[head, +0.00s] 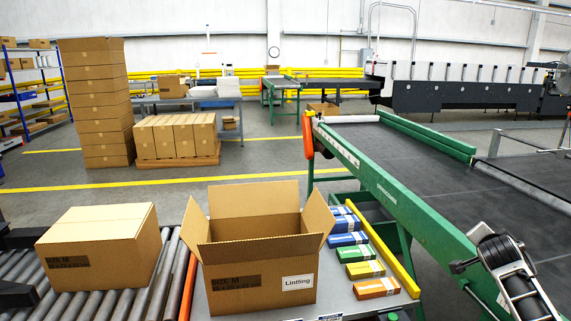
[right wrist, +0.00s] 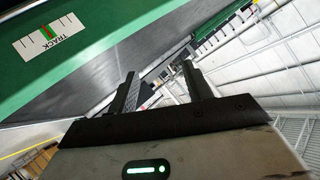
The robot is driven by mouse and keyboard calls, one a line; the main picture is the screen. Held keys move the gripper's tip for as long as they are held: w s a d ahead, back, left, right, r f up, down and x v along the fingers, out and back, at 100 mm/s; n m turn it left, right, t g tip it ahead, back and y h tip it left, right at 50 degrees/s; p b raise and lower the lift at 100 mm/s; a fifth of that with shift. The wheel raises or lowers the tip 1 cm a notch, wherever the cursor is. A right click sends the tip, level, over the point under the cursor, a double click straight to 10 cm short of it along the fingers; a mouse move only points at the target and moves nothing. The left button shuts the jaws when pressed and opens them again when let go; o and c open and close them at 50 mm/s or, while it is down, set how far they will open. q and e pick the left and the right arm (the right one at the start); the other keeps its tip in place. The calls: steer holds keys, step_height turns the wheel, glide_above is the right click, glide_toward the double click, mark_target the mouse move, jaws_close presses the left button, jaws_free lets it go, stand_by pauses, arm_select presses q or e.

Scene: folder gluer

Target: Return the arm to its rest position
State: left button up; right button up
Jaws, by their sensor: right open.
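My right gripper (right wrist: 159,82) shows in the right wrist view, with its two dark fingers apart and nothing between them. Beyond it is a green frame with a white TRACK label (right wrist: 47,38) and a dark belt surface. I cannot tell from this view how close the fingers are to that frame. My left gripper is not in view.
An open carton (head: 262,280) labelled Lintling stands on the table, left of several coloured small boxes (head: 351,239). A closed carton (head: 98,250) sits on rollers at left. A green-framed conveyor (head: 400,190) fills the right. A black and silver assembly (head: 510,275) is at lower right.

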steer(key=d+r+n+t+h, duration=0.2)
steer(key=d+r, duration=0.1)
steer(key=r, duration=0.5)
steer(key=w+a+r+n+t+y, duration=0.5)
steer(key=a+n+t, duration=0.1)
steer(key=n, duration=1)
steer(key=s+a+f+n+g+y, duration=0.15)
steer(key=s+a+f, duration=0.25)
steer(key=a+f, duration=0.4)
steer(key=s+a+f+g+y, duration=0.1)
steer(key=s+a+f+y, duration=0.1)
steer(key=s+a+f, duration=0.5)
steer(key=s+a+f+g+y, duration=0.15)
steer(key=a+f, duration=0.35)
steer(key=f, duration=0.6)
steer(key=s+a+f+m+g+y, duration=0.1)
steer(key=s+a+f, duration=0.3)
steer(key=s+a, duration=0.3)
steer(key=s+a+f+m+g+y, duration=0.1)
steer(key=s+a+f, duration=0.4)
steer(key=s, duration=1)
steer(key=a+g+y, duration=0.1)
steer(key=a, duration=0.2)
steer(key=shift+s+g, duration=0.3)
steer(key=shift+s, duration=0.05)
